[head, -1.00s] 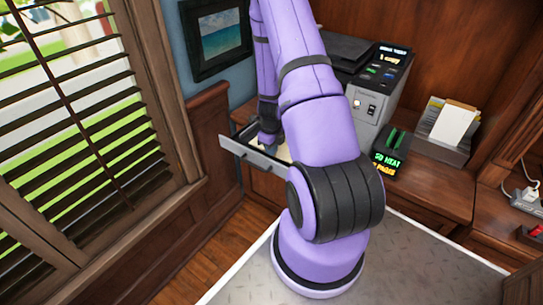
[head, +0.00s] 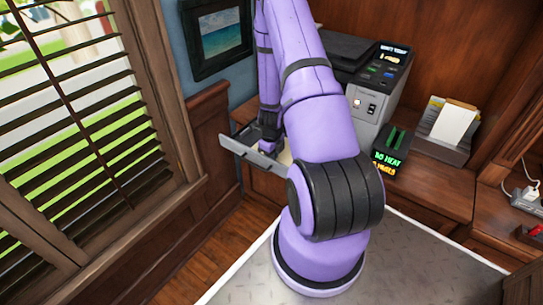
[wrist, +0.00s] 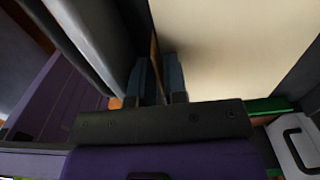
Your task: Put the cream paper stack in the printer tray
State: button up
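A pulled-out grey tray or drawer (head: 251,154) sits below the printer (head: 378,92). I cannot tell whether it is the printer tray. A small cream patch (head: 285,154) shows inside it; my arm hides much of the rest. A broad cream surface (wrist: 235,45), possibly the paper stack, fills the wrist view's upper right. My gripper (head: 269,146) points down into the tray. In the wrist view my gripper's fingers (wrist: 159,80) are close together, with a thin brown edge between them. I cannot tell whether they grip it.
A framed picture (head: 217,38) hangs behind my arm. Window blinds (head: 85,100) are at left. Wood floor (head: 215,245) shows below the tray.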

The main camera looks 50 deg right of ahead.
notch_tip(320, 180, up, 12)
jog(key=w+a+r+n+t+y, duration=0.1)
jog(key=a+r+n+t, duration=0.1)
jog(key=a+r+n, duration=0.9)
jog(key=w+a+r+n+t, duration=0.1)
jog(key=a+r+n, duration=0.5)
jog(key=r, duration=0.8)
jog(key=s+a+r+n+t, duration=0.1)
jog(key=s+a+r+n, duration=0.4)
jog(key=s+n, duration=0.3)
jog(key=s+a+r+n+t+h, duration=0.1)
jog(key=s+a+r+n, duration=0.5)
jog(key=s+r+n, duration=0.2)
jog(key=shift+s+r+n, duration=0.3)
jog(key=shift+s+n, duration=0.45)
jog(key=shift+n, duration=0.25)
